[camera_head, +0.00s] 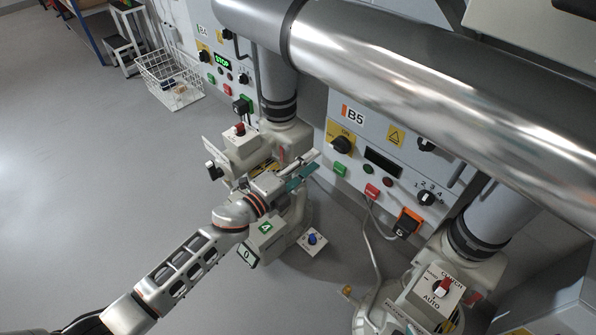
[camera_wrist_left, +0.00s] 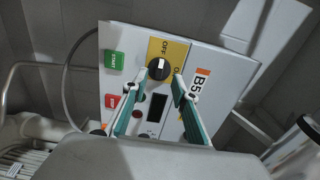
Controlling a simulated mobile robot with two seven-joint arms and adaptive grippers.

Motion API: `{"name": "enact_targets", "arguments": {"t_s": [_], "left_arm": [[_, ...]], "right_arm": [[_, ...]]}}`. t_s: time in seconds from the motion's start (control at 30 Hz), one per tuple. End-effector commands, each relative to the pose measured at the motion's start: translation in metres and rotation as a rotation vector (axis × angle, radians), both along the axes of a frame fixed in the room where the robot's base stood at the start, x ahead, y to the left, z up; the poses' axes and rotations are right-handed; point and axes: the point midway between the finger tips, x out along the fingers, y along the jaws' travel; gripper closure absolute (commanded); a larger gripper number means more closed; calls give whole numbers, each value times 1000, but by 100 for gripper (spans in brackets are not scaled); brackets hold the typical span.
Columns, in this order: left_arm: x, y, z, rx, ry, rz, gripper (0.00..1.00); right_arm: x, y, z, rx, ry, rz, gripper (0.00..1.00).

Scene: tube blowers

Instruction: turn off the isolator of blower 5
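The isolator of blower 5 is a black rotary knob (camera_head: 341,145) on a yellow plate at the upper left of the panel marked B5 (camera_head: 355,114). It also shows in the left wrist view (camera_wrist_left: 159,69), with OFF and ON printed on its plate and a white mark on the knob. I cannot tell its setting for sure. My left gripper (camera_head: 308,165) is open and empty, left of the panel and apart from the knob. In the left wrist view its teal-padded fingers (camera_wrist_left: 157,88) frame the knob from below. My right gripper is not in view.
A green START button (camera_wrist_left: 115,60) and a red button (camera_wrist_left: 112,101) sit beside the isolator. A dark display (camera_head: 383,160) and a numbered selector (camera_head: 426,197) are on the same panel. A large metal pipe (camera_head: 430,85) runs above. The B4 panel (camera_head: 222,70) stands farther left.

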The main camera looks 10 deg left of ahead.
Motion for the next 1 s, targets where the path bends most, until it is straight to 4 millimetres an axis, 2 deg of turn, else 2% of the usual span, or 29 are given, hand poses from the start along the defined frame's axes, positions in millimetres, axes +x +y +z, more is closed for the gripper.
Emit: {"name": "enact_targets", "arguments": {"t_s": [0.1,0.3,0.9,1.0], "left_arm": [[-18,13,-1,1,0,0,72],[-35,25,0,0,0,0,72],[-39,28,0,-2,0,0,72],[-45,28,0,-27,16,7,72]], "right_arm": [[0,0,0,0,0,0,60],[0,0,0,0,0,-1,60],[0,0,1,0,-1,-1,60],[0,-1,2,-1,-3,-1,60]]}}
